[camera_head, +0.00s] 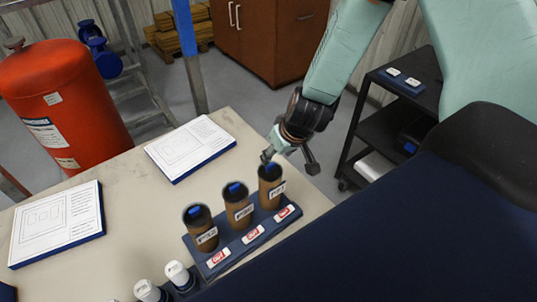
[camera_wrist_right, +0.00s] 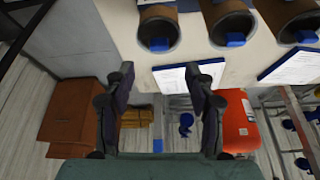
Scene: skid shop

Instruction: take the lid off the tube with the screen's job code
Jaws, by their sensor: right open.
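Three brown tubes stand upright in a row in a blue rack (camera_head: 224,262) on the table: a left tube (camera_head: 202,228), a middle tube (camera_head: 238,206) and a right tube (camera_head: 271,187). Each has a dark lid with a blue tab and a white code label; the codes are too small to read surely. The lids also show along the top of the right wrist view, such as the nearest lid (camera_wrist_right: 158,30). My right gripper (camera_head: 289,161) is open and empty, just above and behind the right tube; its fingers (camera_wrist_right: 160,76) are apart. No screen is visible. My left gripper is out of view.
Two white drawing boards, one at the middle (camera_head: 190,147) and one at the left (camera_head: 57,225), lie on the table. White-capped items (camera_head: 177,274) stand at the front. A red drum (camera_head: 62,105) stands beyond the table, a black cart (camera_head: 405,100) to the right.

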